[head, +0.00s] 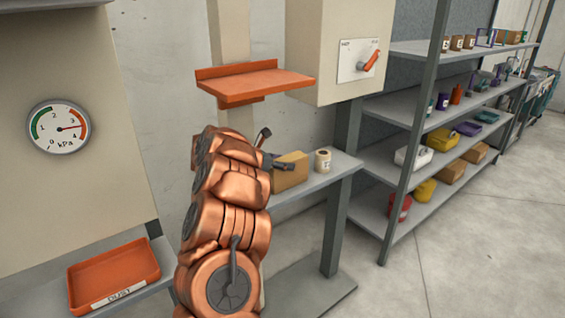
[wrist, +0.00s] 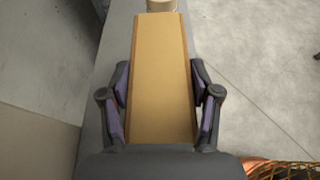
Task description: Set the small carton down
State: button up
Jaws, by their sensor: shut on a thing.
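The small carton (wrist: 160,75) is a tan cardboard box. It fills the middle of the wrist view, between the two fingers of my gripper (wrist: 162,108), which is shut on its sides. In the head view the carton (head: 291,171) is at the grey shelf (head: 325,178) beneath the orange bracket. My gripper (head: 284,163) reaches it from the left, and my copper arm hides part of the carton and shelf. I cannot tell whether the carton's underside touches the shelf.
A small pale roll (head: 323,161) stands on the shelf just right of the carton. An orange ledge (head: 255,84) juts out above. A grey post (head: 342,200) rises at the right. An orange dust tray (head: 114,275) lies at lower left. Stocked racks (head: 440,150) stand at right.

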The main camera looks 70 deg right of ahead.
jog(key=shift+f+b, duration=0.15)
jog(key=shift+b, duration=0.15)
jog(key=o, duration=1.4)
jog(key=shift+r+p, duration=0.25)
jog(key=shift+p, duration=0.15)
jog(key=shift+b+v, duration=2.1)
jog(key=shift+v, duration=3.9)
